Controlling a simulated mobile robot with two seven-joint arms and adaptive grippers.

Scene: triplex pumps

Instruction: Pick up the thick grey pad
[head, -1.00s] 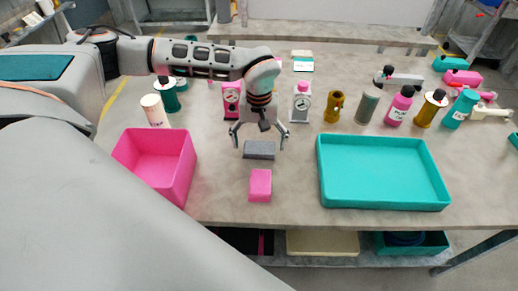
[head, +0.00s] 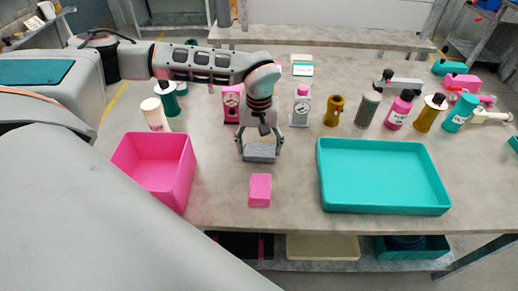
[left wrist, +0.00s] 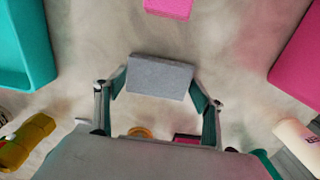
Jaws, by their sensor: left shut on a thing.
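The thick grey pad (head: 260,152) is a flat grey block near the middle of the table. It also shows in the left wrist view (left wrist: 159,77), between the two fingers. My left gripper (head: 260,156) reaches down over the pad and is shut on its two ends. In the left wrist view the fingers (left wrist: 159,100) touch the pad's left and right ends. I cannot tell whether the pad is clear of the table. My right gripper is not in view.
A pink block (head: 260,190) lies in front of the pad. A pink bin (head: 183,185) stands to the left and a teal tray (head: 385,209) to the right. Behind are two gauge units, a brass part (head: 335,110) and several bottles. Bare table lies between pad and tray.

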